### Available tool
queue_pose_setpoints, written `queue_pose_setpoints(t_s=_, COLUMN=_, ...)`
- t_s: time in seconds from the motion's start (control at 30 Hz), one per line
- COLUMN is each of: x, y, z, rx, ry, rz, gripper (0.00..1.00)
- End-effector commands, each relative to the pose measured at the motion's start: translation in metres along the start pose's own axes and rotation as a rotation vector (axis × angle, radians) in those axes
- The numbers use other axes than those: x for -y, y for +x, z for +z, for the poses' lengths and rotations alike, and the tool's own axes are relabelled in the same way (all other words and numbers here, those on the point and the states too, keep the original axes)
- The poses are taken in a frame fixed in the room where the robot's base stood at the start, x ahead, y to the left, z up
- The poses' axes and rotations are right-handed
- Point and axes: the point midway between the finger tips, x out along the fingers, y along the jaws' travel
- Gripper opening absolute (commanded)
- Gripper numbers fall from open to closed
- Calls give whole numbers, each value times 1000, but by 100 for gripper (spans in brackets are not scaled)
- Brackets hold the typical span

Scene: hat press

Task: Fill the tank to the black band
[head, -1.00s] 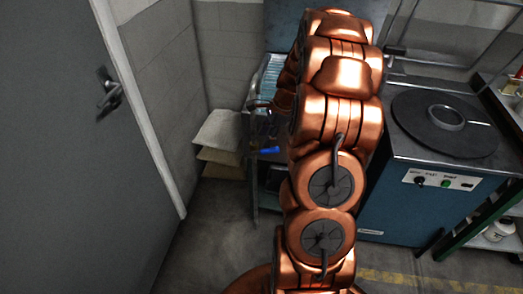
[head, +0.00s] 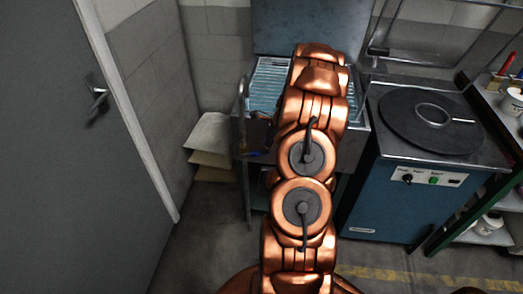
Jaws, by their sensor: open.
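My copper arm fills the middle of the head view and reaches over the front of a metal sink unit (head: 266,84) with a slatted rack. My gripper (head: 268,137) is mostly hidden behind the arm; only a small dark part shows at the arm's left edge, and its jaws are open. A small blue piece (head: 255,154), possibly a handle, shows just below it at the front of the sink unit. A bent metal pipe (head: 241,104) stands at the unit's left edge. I cannot make out a tank with a black band; it may be behind my arm.
A blue machine (head: 385,205) with a round dark plate (head: 405,128) and knobs stands right of the sink unit. A green-framed shelf with white tubs (head: 489,223) is at far right. A grey door (head: 60,150) is left.

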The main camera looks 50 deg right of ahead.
Motion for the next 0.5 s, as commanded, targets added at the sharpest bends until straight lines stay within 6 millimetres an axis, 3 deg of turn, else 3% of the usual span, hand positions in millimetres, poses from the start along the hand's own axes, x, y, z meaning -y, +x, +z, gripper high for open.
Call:
queue_pose_setpoints(t_s=0.3, x=-1, y=35, z=1, rx=-1, ry=-2, rz=2, gripper=46)
queue_pose_setpoints(t_s=0.5, x=-1, y=40, z=1, rx=-1, ry=-3, rz=1, gripper=46)
